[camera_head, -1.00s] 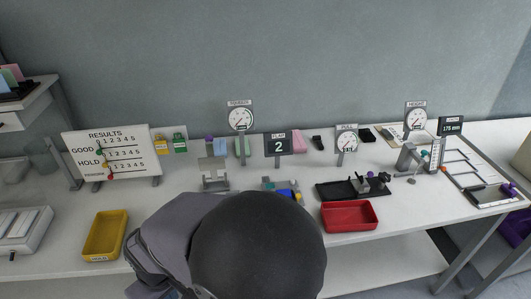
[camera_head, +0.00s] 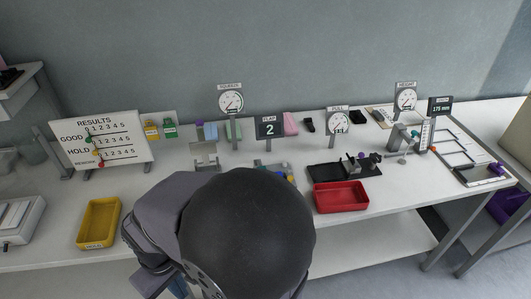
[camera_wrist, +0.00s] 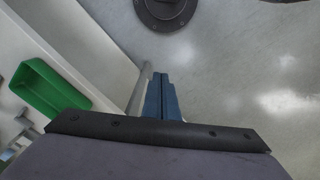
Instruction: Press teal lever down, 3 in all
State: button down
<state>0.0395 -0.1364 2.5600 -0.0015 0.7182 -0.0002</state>
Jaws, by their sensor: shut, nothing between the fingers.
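In the head view my dark round arm joint covers the front middle of the bench.
A red tray (camera_head: 341,197) and a yellow tray (camera_head: 99,222) stand near the bench's front edge. A black fixture (camera_head: 345,168) is behind the red tray. Dial signs and a results board (camera_head: 100,141) stand along the back. A green bin (camera_wrist: 47,88) shows in the wrist view.

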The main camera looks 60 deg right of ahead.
jog(key=s+d+m+h+p, duration=0.1)
jog(key=s+d+m+p, duration=0.15)
jog(key=s+d, duration=0.45)
jog(key=s+d+r+m+p, duration=0.1)
jog(key=s+d+m, duration=0.25)
jog(key=d, duration=0.75)
jog(key=s+d+m+h+p, duration=0.1)
jog(key=s+d+m, duration=0.3)
jog(key=d, duration=0.5)
jog(key=w+d+r+n+t+h, duration=0.1)
jog(key=w+d+r+t+h, duration=0.2)
jog(key=w+d, duration=0.55)
jog(key=w+d+r+t+h, duration=0.2)
jog(key=w+d+r+t, duration=0.1)
jog(key=w+r, duration=0.4)
jog(key=shift+w+t+h, duration=0.3)
jog(key=shift+w+t, duration=0.15)
jog(key=shift+t, duration=0.35)
jog(key=shift+f, duration=0.1)
